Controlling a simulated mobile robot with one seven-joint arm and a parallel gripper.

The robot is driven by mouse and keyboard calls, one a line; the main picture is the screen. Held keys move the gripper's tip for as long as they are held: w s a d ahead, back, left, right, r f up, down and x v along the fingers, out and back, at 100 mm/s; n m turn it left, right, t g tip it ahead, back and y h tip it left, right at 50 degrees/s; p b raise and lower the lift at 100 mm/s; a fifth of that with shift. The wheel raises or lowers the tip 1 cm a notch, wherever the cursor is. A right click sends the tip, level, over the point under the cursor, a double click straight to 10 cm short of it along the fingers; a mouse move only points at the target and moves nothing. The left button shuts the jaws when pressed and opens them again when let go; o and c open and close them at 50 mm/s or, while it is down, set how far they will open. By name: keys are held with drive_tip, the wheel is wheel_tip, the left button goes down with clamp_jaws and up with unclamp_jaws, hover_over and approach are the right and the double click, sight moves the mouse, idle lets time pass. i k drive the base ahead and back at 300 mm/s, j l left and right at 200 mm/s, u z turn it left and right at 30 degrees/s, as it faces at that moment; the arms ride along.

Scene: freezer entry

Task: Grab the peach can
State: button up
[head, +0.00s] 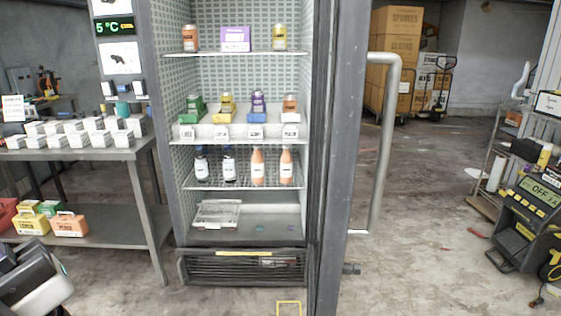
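In the head view, an orange can (290,104) stands at the right end of the cooler's second shelf. It is the rightmost in a row with a purple can (258,103), a yellow can (228,104) and a green one (194,103). The tag (290,131) below it seems to read peach, but it is small. Another orange container (190,38) stands at the left of the top shelf; I cannot tell whether it is a can or a jar. A white and dark part of my arm shows at the lower left. My gripper's fingers are not visible.
The cooler door (340,150) stands open, edge toward me, its handle (385,140) to the right. Bottles (258,167) stand one shelf lower. A metal table (90,154) with white boxes is left. A cart (480,170) is right.

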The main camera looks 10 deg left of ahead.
sight(191, 46)
drive_tip(key=l+u, duration=0.65)
drive_tip(key=l, duration=0.3)
drive_tip(key=l+u, duration=0.15)
drive_tip(key=l, duration=1.15)
drive_tip(key=i+j+z, duration=0.1)
drive_tip(key=j, duration=0.35)
drive_tip(key=i+j, duration=0.2)
drive_tip(key=j, duration=0.25)
drive_tip(key=i+j+z, duration=0.15)
drive_tip(key=j, duration=0.35)
drive_tip(key=i+j, duration=0.15)
drive_tip(key=j, duration=0.3)
drive_tip(key=i+j+z, duration=0.15)
drive_tip(key=j, duration=0.35)
drive_tip(key=j+z, duration=0.1)
drive_tip(key=j, duration=0.4)
drive_tip(key=i, duration=0.05)
